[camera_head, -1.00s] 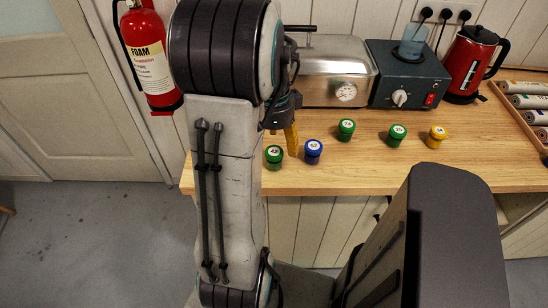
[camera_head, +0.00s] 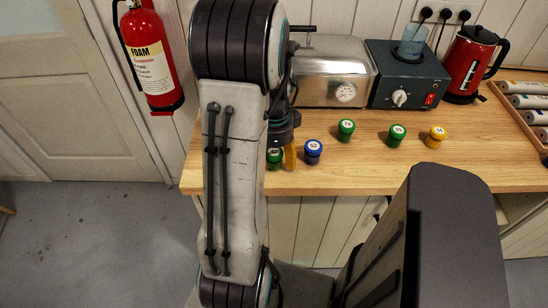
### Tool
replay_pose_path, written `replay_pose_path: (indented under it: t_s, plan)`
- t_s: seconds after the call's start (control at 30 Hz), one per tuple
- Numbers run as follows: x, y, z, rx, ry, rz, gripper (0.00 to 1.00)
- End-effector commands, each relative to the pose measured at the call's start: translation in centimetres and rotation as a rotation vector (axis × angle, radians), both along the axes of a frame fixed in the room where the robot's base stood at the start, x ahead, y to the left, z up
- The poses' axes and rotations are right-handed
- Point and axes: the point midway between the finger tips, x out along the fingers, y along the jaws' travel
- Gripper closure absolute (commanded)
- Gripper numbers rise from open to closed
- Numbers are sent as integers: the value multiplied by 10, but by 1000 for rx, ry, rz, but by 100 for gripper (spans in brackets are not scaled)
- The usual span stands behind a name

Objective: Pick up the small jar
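Several small jars with coloured lids stand on the wooden counter. A green-lidded jar (camera_head: 274,156) is at the left, partly hidden by my arm. Beside it is a blue-lidded jar (camera_head: 313,152). Two more green-lidded jars, one at the middle (camera_head: 346,130) and one to its right (camera_head: 397,135), and a yellow-lidded jar (camera_head: 437,136) stand further right. My gripper (camera_head: 290,157) shows as a yellow finger between the left green jar and the blue jar. My arm hides the rest of it, so its opening and any contact are unclear.
A metal box with a dial (camera_head: 336,75), a dark unit with a knob (camera_head: 408,80) and a red kettle (camera_head: 470,62) stand along the back of the counter (camera_head: 370,175). A tray of rolls (camera_head: 520,112) is at the right. The counter's front middle is clear.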

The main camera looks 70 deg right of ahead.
Motion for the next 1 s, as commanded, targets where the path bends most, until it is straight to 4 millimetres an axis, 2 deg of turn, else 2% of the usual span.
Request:
replay_pose_path:
  t_s: [0.07,0.6,1.0]
  plan:
    - [0,0,0,0,0,0,44]
    - [0,0,0,0,0,0,92]
    - [0,0,5,-1,0,0,92]
